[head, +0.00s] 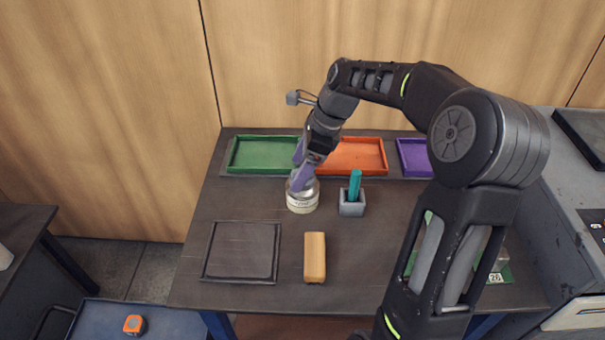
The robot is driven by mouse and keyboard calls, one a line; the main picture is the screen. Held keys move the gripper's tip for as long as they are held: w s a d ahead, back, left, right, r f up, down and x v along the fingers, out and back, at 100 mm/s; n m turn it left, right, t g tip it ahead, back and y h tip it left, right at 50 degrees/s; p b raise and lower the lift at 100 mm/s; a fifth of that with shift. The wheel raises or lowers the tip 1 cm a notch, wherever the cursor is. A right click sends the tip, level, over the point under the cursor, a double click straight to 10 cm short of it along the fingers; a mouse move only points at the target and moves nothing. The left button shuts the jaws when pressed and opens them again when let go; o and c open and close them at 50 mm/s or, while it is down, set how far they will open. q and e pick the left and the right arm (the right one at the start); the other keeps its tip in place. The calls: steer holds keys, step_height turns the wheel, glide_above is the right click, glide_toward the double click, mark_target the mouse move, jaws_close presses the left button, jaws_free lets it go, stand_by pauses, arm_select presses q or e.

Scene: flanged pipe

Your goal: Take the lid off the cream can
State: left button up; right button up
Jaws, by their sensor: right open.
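The cream can (302,205) stands upright on the dark table, with a pale label on its side and a grey metallic lid (311,189) on top. My right gripper (299,170) comes down from above, with its purple fingers at the lid. The fingers are open, one at the near side of the lid and one behind it. Whether they touch the lid I cannot tell. The fingers hide part of the lid. My left gripper is not in view.
Green (262,137), orange (385,160) and purple (413,158) trays line the table's back. A grey holder (352,209) with a teal item stands right of the can. A tan block (315,258) and a dark square tray (242,277) lie in front. My right arm covers the table's right side.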

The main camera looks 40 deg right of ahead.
steer(key=shift+w+a+f, duration=0.15)
steer(key=shift+a+f, duration=0.05)
steer(key=shift+f, duration=0.35)
steer(key=shift+c, duration=0.4)
steer(key=c, duration=1.2)
